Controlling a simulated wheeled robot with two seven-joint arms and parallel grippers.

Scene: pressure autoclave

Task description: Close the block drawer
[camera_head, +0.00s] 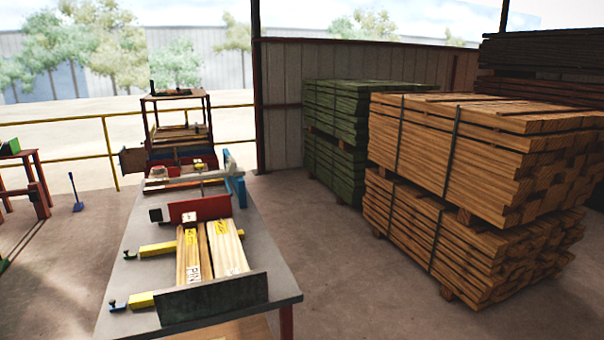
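No part clearly marked as the block drawer shows in the head view. A tan wooden surface (228,331) shows under the front edge of the grey bench (285,283), cut off by the bottom of the picture. I cannot tell whether it is a drawer. A brown panel (132,161) sticks out to the left of a dark red rack (207,112) at the back, and I cannot tell what it is either. Neither of my grippers is in view.
Boards (208,250) lie on the bench between a dark green plate (213,300) and a red block (198,208), beside yellow bars (158,249). Strapped lumber stacks (450,150) stand right, green ones (336,110) behind. Concrete floor (325,260) is clear between bench and stacks.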

